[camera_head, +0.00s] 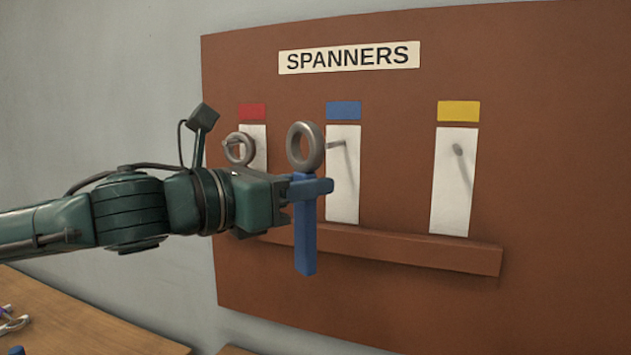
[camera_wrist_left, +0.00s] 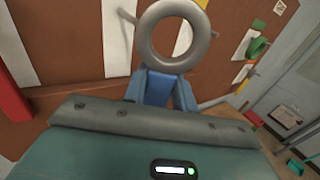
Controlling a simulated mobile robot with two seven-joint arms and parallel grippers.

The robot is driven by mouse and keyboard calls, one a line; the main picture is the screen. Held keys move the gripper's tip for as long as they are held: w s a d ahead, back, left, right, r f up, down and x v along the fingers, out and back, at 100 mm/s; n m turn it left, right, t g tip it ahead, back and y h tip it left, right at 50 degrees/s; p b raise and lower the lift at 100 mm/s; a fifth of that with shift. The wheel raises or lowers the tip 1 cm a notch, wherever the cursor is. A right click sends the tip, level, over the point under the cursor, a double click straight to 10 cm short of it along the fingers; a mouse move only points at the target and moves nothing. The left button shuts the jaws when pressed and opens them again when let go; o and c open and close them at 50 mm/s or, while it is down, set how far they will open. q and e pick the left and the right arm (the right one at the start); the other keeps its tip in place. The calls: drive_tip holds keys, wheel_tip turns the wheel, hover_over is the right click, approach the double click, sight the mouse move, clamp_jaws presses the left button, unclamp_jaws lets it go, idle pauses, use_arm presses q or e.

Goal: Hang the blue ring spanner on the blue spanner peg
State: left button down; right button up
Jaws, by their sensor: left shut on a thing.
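The blue ring spanner (camera_head: 305,243) has a blue handle and a grey ring at its top. My left gripper (camera_head: 310,188) is shut on its handle, just below the ring, and holds it upright in front of the board. The blue spanner peg (camera_head: 337,144) sticks out of the white strip under the blue label (camera_head: 343,110). In the head view the ring is just left of the peg's tip; I cannot tell whether they touch. In the left wrist view the ring (camera_wrist_left: 172,38) stands above the gripper, with a peg behind it at each side. My right gripper is in neither view.
The brown board (camera_head: 390,310) has a ledge (camera_head: 400,250) below the strips. A grey ring (camera_head: 238,149) shows at the red-labelled strip, partly behind my arm. The yellow-labelled peg (camera_head: 457,149) is bare. A wooden table (camera_head: 90,325) lies at lower left with small items.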

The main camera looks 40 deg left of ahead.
use_arm(q)
drive_tip(key=shift+w+a+f+p, duration=0.3)
drive_tip(key=shift+w+a+p, duration=0.25)
drive_tip(key=shift+w, duration=1.4)
drive_tip(key=shift+w+a+f+p, duration=0.35)
drive_tip(key=shift+w+p, duration=0.3)
drive_tip(key=shift+w, duration=1.3)
drive_tip(key=shift+w+a+f+p, duration=0.2)
drive_tip(key=shift+w+a+p, duration=0.4)
drive_tip(key=shift+w, duration=1.35)
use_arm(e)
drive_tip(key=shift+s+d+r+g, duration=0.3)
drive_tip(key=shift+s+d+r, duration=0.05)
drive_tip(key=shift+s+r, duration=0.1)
use_arm(q)
drive_tip(key=c, duration=1.1)
unclamp_jaws()
drive_tip(key=shift+o, duration=0.2)
drive_tip(key=shift+f, duration=0.1)
